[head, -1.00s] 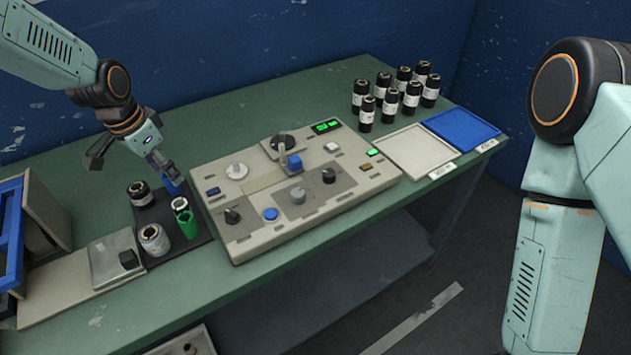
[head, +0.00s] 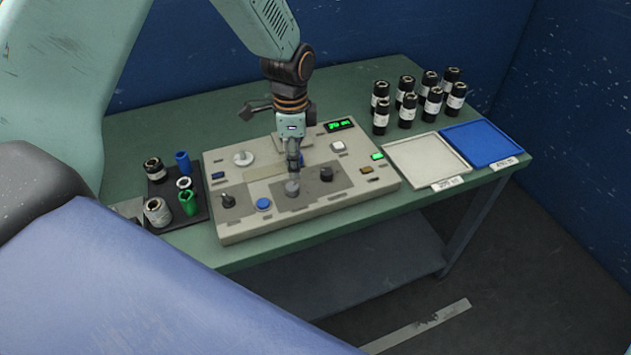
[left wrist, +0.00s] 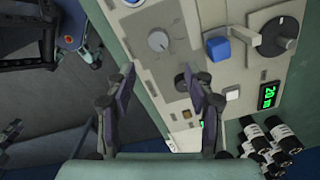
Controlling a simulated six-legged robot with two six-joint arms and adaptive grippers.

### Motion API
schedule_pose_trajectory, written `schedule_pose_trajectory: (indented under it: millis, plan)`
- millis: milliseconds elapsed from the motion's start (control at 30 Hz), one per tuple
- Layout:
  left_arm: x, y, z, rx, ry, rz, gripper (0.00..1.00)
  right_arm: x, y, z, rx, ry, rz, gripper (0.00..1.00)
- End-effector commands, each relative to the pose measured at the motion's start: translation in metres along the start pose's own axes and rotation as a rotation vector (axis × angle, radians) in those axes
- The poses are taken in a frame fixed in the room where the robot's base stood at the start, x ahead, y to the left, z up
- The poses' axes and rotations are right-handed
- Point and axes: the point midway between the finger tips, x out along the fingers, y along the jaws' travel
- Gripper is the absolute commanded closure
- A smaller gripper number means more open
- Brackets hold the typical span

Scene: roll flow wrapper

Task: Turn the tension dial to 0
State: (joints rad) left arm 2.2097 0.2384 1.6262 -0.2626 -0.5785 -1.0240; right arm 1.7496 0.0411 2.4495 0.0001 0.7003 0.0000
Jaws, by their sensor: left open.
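The control panel (head: 238,224) lies on the green table. A grey dial (head: 292,188) with a pointer sits on a darker plate there; in the left wrist view this dial (left wrist: 158,41) has a scale around it. A black knob (head: 326,174) sits right of it. No label can be read, so I cannot tell which is the tension dial. My left gripper (head: 296,160) is open and points down over the panel, close to the grey dial. In the left wrist view, the black knob (left wrist: 182,82) shows between the fingers, which hold nothing. My right gripper is out of view.
A dark mat (head: 190,215) with small cylinders is left.

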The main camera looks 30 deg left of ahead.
Motion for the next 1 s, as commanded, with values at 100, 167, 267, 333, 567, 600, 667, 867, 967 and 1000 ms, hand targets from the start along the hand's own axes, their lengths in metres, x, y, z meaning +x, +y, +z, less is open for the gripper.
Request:
schedule_pose_trajectory:
  millis: [100,167,267,333,567,600,667,867,967,1000]
  plan:
    - [0.000,0.002,0.006,0.037,-0.001,0.007,0.47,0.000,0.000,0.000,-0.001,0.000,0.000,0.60]
    - [0.002,0.002,0.008,0.046,-0.001,0.008,0.47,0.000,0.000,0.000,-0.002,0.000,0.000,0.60]
    - [0.012,0.002,0.011,0.047,-0.002,0.011,0.47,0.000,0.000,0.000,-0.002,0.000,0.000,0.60]
    - [0.022,0.003,0.012,0.046,-0.003,0.011,0.47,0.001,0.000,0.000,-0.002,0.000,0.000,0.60]
    - [0.058,0.003,0.012,0.044,-0.003,0.010,0.47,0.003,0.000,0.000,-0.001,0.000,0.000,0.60]
    - [0.063,0.003,0.011,0.044,-0.002,0.009,0.47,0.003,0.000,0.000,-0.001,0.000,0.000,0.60]
    - [0.069,0.003,0.011,0.045,-0.002,0.008,0.47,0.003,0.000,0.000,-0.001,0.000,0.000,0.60]
    - [0.078,0.004,0.007,0.047,-0.001,0.007,0.47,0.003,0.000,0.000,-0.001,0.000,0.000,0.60]
    - [0.078,0.003,0.006,0.048,-0.001,0.006,0.47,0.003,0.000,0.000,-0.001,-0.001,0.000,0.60]
    - [0.078,0.003,0.006,0.049,-0.001,0.006,0.47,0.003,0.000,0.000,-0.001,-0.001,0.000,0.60]
